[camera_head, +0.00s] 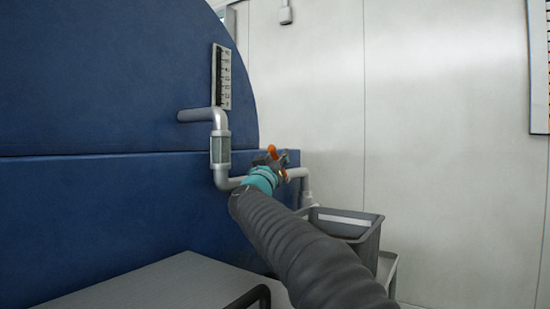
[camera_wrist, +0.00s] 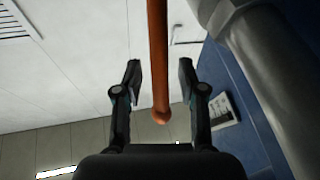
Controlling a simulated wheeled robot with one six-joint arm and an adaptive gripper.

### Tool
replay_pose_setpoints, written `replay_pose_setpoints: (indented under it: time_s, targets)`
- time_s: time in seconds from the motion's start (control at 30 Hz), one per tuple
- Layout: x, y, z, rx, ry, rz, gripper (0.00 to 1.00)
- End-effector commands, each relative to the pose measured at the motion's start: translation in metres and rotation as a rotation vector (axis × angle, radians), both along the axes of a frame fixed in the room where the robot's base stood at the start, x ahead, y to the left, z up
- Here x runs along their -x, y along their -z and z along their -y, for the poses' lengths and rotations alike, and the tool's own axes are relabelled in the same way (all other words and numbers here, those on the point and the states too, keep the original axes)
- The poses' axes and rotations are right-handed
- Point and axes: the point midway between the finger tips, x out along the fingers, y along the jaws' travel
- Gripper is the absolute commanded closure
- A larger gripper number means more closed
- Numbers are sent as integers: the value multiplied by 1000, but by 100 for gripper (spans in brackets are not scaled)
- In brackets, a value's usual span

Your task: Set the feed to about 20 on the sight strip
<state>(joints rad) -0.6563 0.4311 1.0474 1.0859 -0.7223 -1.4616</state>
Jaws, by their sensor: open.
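The sight strip (camera_head: 221,77) is a pale upright scale with dark marks on the blue machine; its reading is too small to tell. It shows tilted in the wrist view (camera_wrist: 222,109). A grey pipe (camera_head: 221,180) with a clear sight section (camera_head: 220,151) runs below it. An orange valve lever (camera_head: 272,152) is on the pipe, partly hidden by my gripper (camera_head: 270,162). In the wrist view the orange lever (camera_wrist: 158,60) runs between my two open fingers (camera_wrist: 160,75), with a visible gap on both sides. The valve body is hidden behind my wrist.
A grey bin (camera_head: 345,224) stands under the pipe outlet (camera_head: 307,192), right of my arm. A grey tabletop (camera_head: 165,285) is at the front left. The blue machine (camera_head: 110,80) fills the left. The pale wall (camera_head: 440,130) side is open at right.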

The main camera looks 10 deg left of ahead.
Motion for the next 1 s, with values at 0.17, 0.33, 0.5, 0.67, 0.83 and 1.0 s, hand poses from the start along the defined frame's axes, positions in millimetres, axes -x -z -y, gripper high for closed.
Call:
replay_pose_setpoints:
  time_s: [0.17, 0.33, 0.5, 0.67, 0.83, 1.0]
  targets:
    - [0, 0, 0, 0, -1, 0, 60]
    - [0, 0, 0, 0, -1, 0, 90]
    - [0, 0, -1, 0, -1, 0, 100]
    - [0, -1, -1, 0, -2, -2, 100]
    - [-2, -9, 0, -12, -2, -36, 100]
    - [-7, -8, 2, -37, 1, -102, 100]
